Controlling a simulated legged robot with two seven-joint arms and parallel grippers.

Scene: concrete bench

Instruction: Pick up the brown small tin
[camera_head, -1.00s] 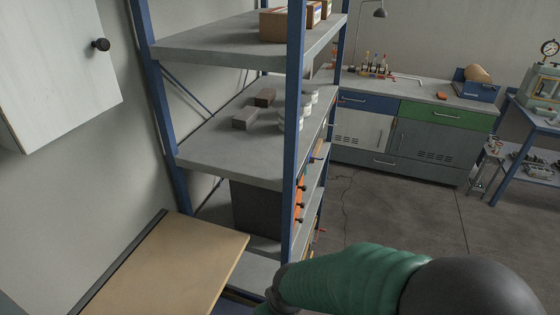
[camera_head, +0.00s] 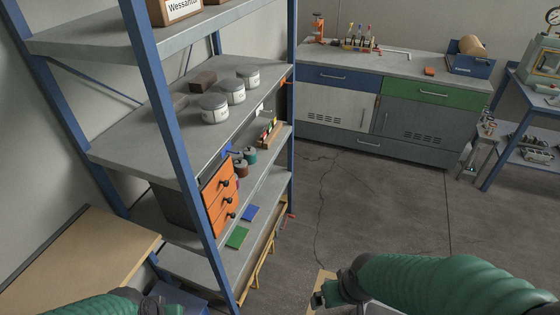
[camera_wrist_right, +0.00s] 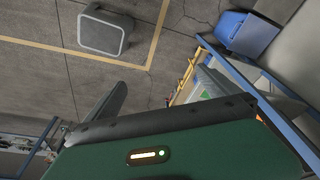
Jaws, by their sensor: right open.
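A small brownish-red cylinder (camera_head: 241,168), likely the brown small tin, stands on a lower level of the blue-framed shelf (camera_head: 120,158), beside a teal cylinder (camera_head: 250,155). It is too small to tell for certain. My right gripper (camera_head: 322,296) is open and empty at the bottom of the head view, right of the shelf and well apart from it. Its jaws (camera_wrist_right: 160,88) also show in the right wrist view, above the floor. My left gripper (camera_head: 158,305) shows partly at the bottom edge, and its fingers are not clear.
Grey-lidded jars (camera_head: 214,108) and a dark brown block (camera_head: 202,80) stand on the middle shelf. Orange drawers (camera_head: 220,196) sit below. A wooden tabletop (camera_head: 85,260) is at left, and a workbench (camera_head: 390,110) at the back. The floor (camera_head: 390,200) between is clear.

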